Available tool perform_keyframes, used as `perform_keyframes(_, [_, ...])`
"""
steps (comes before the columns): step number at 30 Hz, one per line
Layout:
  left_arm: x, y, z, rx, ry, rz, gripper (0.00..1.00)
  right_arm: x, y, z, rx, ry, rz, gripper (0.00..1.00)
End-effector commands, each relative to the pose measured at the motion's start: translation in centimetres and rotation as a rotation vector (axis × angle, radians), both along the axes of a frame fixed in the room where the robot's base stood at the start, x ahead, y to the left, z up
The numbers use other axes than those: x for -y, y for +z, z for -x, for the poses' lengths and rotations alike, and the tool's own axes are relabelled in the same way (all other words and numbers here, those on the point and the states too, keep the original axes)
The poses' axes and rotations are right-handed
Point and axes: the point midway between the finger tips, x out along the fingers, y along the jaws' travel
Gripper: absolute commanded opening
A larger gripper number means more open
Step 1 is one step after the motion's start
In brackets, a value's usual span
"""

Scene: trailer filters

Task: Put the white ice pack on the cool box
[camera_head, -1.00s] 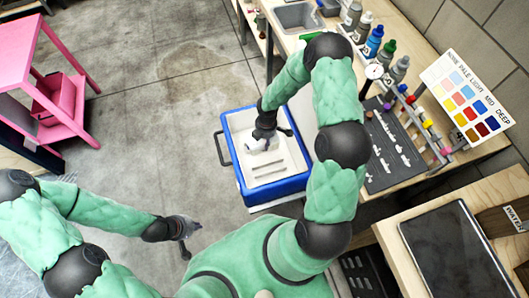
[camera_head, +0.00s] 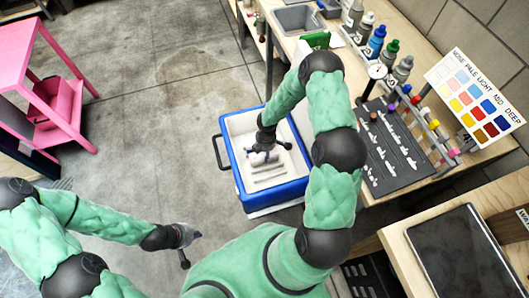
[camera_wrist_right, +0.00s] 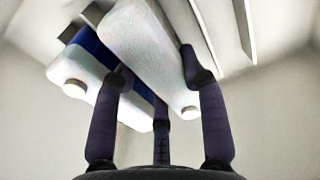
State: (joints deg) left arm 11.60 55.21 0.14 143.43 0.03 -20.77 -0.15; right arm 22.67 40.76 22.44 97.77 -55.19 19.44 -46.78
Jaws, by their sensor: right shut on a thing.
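The cool box (camera_head: 230,172), blue outside and white inside, stands open on the floor. My right gripper (camera_head: 267,154) reaches down inside it. In the right wrist view my right gripper (camera_wrist_right: 155,95) has its fingers around a white ice pack (camera_wrist_right: 150,40) with a small round cap, and is shut on it. A second white pack (camera_wrist_right: 72,72) with a blue part lies beside it, close to the left finger. The gripper partly hides the packs in the head view. My left gripper (camera_head: 188,246) is away to the left over the floor, its fingers apart and empty.
A workbench on the right holds several paint bottles (camera_head: 375,42), a dark tool mat (camera_head: 395,150) and a colour chart (camera_head: 475,95). A pink stand (camera_head: 50,85) is at the left. A tablet (camera_head: 460,255) lies on a lower-right table. The floor left of the box is clear.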

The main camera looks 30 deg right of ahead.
Motion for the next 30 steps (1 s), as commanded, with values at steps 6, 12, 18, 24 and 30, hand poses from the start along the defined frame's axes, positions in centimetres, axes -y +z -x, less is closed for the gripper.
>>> perform_keyframes(6, [0.0,-0.1,0.0,0.000,0.000,0.000,0.00,0.0,-0.1,0.0,-0.001,0.000,0.000,0.66])
perform_keyframes(12, [0.0,-0.1,0.0,0.000,0.000,0.000,0.00,0.0,-0.1,0.0,-0.001,0.000,0.000,0.66])
perform_keyframes(18, [0.0,0.7,0.0,0.000,0.000,0.000,0.00,0.1,1.1,0.0,0.001,0.000,0.000,0.66])
perform_keyframes(24, [0.0,2.8,0.0,0.000,0.000,0.000,0.00,0.3,5.0,0.0,0.002,0.000,0.001,0.66])
perform_keyframes(30, [0.0,4.7,0.0,0.000,0.000,0.000,0.00,0.4,8.9,0.1,0.002,0.000,0.000,0.66])
